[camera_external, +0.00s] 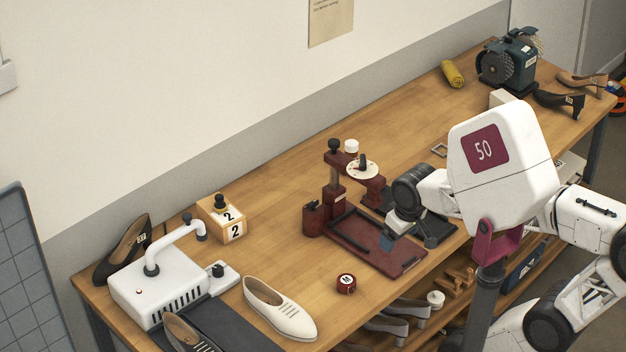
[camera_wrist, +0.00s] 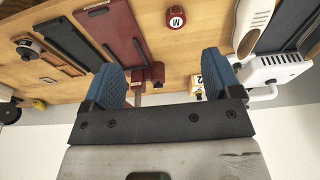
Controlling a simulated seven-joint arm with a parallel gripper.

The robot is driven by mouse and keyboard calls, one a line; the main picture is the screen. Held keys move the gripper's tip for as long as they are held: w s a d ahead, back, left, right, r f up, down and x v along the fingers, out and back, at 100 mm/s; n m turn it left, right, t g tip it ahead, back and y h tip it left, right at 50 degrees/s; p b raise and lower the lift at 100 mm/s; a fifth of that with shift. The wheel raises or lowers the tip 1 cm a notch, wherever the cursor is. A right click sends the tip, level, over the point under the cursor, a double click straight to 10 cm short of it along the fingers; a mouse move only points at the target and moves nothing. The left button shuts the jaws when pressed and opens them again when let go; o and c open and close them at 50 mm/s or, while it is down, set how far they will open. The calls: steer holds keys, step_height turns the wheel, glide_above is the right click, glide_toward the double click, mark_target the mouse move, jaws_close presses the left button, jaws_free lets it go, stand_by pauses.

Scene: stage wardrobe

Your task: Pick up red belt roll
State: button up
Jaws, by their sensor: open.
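The red belt roll (camera_external: 346,283) is a small dark red coil with a white label marked M. It sits on the wooden workbench near the front edge, between the dark red press and the cream shoe. In the wrist view the roll (camera_wrist: 176,18) is at the top, beyond the fingertips. My gripper (camera_wrist: 164,72) is open and empty, with blue pads set wide apart. In the external view my gripper (camera_external: 408,238) is above the press's base plate, up and to the right of the roll and apart from it. The arm partly hides its fingers there.
The dark red press (camera_external: 350,180) with its flat plate (camera_external: 385,258) stands beside the roll. The cream shoe (camera_external: 279,308), white machine (camera_external: 160,285) and numbered wooden block (camera_external: 221,219) are to the left. Bare bench surrounds the roll. A shelf with shoes lies below.

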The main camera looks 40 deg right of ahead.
stand_by(0.3)
steer(key=m+t+y, duration=0.4)
steer(key=m+y, duration=0.7)
steer(key=m, duration=1.2)
glide_toward(350, 279)
steer(key=a, duration=0.3)
steer(key=shift+w+a+f, duration=0.1)
steer(key=shift+w+f, duration=0.2)
steer(key=shift+w+d+f+m+t, duration=0.25)
steer(key=shift+d+f+m+t, duration=0.3)
steer(key=shift+m, duration=0.35)
steer(key=shift+a+r, duration=0.1)
steer(key=shift+a, duration=0.1)
steer(key=shift+x, duration=1.2)
steer(key=shift+x, duration=2.6)
